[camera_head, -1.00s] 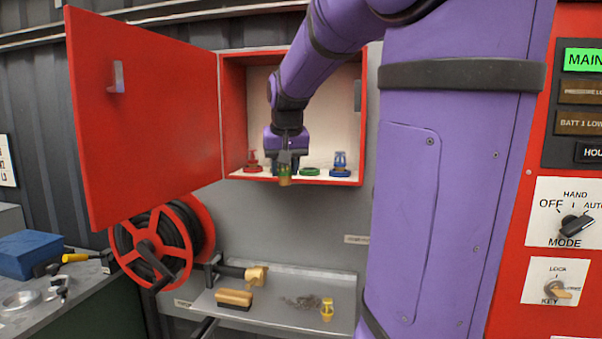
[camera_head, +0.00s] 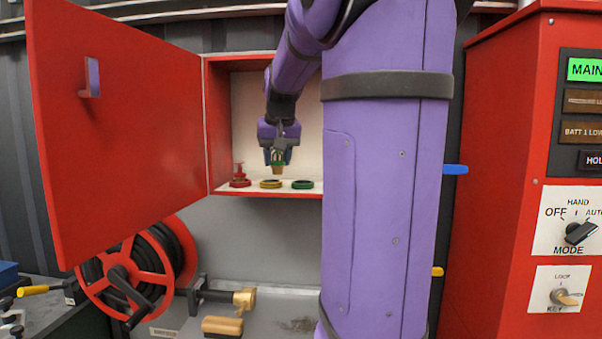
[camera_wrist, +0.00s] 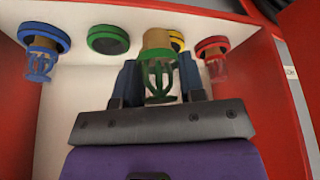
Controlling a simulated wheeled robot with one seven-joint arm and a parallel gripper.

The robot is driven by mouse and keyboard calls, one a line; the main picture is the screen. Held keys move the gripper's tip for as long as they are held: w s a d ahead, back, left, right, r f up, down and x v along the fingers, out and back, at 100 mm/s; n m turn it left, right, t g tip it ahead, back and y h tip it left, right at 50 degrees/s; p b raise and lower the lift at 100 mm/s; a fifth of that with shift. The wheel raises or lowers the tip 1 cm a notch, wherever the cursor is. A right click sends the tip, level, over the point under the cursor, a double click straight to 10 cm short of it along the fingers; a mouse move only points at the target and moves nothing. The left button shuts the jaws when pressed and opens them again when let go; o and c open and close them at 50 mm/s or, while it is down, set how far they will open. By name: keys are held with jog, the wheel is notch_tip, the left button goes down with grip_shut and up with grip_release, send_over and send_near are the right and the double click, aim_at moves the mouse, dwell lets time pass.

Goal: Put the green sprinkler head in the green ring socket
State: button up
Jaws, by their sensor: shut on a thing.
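My gripper (camera_head: 278,157) is shut on the green sprinkler head (camera_head: 277,168), which hangs upright with its tan end down. In the wrist view the green head (camera_wrist: 158,82) sits between the two fingers (camera_wrist: 159,74). The green ring socket (camera_head: 303,185) is empty on the cabinet shelf, to the right of and below the held head. In the wrist view the green ring socket (camera_wrist: 108,40) shows left of the held head. In the head view the held head is above the yellow ring (camera_head: 271,184), apart from it.
The red ring (camera_head: 240,183) holds a red sprinkler head. The blue ring (camera_wrist: 44,35) holds a blue head; my arm hides it in the head view. The open red cabinet door (camera_head: 120,130) stands left. A hose reel (camera_head: 140,268) is below.

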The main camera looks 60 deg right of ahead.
send_over(301, 180)
jog(key=s+a, duration=0.1)
jog(key=shift+f, duration=2.15)
jog(key=o, duration=1)
